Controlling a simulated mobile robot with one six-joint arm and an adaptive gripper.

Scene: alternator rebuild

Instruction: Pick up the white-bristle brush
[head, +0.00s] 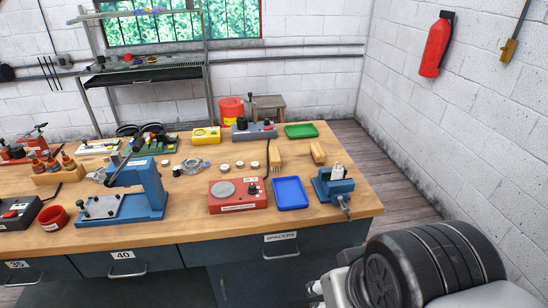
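Two small light-wood pieces that look like brushes stand apart at the right part of the workbench. The left one (276,156) is upright beside a thin black cord. The right one (318,153) leans a little and sits behind the blue vise. Their bristles are too small to tell the colour, so I cannot say which is white-bristled. My gripper does not show clearly; only a dark and light part of my own body fills the lower right corner, apart from the bench.
The wooden workbench (330,212) holds a blue vise (331,190) with pale pieces on it, a blue tray (290,193), a green tray (301,131), a red device (238,195) and a blue press (130,190). Bare wood shows around the two wooden pieces.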

